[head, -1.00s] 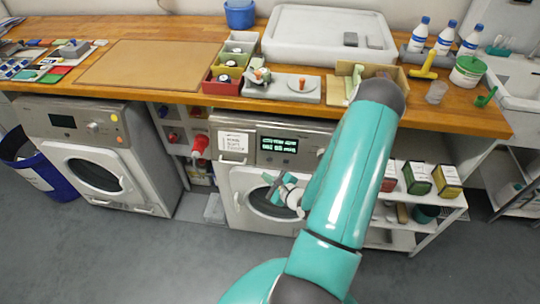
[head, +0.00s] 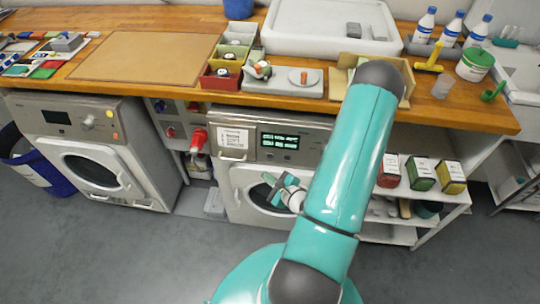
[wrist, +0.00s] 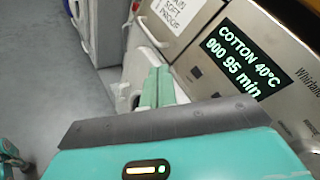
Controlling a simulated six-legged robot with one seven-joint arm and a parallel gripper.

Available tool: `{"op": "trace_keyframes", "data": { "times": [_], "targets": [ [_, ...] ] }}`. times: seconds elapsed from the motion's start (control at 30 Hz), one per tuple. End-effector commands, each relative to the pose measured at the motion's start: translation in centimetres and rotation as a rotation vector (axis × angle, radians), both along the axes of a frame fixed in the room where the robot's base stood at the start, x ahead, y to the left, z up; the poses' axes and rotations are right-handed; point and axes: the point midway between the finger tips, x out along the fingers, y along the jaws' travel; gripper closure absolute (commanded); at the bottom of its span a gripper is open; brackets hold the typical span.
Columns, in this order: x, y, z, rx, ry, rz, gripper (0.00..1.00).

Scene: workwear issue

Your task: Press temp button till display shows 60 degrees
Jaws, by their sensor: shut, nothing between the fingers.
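The right-hand washing machine (head: 262,166) stands under the counter, with a lit display (head: 280,141) on its panel. In the wrist view the display (wrist: 240,60) reads "COTTON 40°C" and "900 95 min". Small buttons (wrist: 216,95) lie along the panel beside the display; their labels cannot be read, so I cannot tell which is temp. My gripper (head: 276,183) is in front of the machine's round door, below the display. In the wrist view my gripper (wrist: 158,78) has its teal fingers together, empty, apart from the buttons. My arm hides the panel's right part in the head view.
A white notice (head: 234,138) is on the machine's drawer front. A second washing machine (head: 85,150) stands left, with a red plug (head: 198,138) between them. A shelf with boxes (head: 420,174) stands right. The wooden counter (head: 200,92) overhangs above; floor in front is open.

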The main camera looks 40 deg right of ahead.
Motion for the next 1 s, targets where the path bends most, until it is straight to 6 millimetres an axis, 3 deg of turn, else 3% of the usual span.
{"op": "trace_keyframes", "data": {
  "times": [0.6,1.0],
  "targets": [
    [4.6,-5.6,-2.2,-0.001,-0.001,0.001,1.00],
    [5.3,-6.6,-2.6,0.000,0.001,0.001,1.00]
  ]
}}
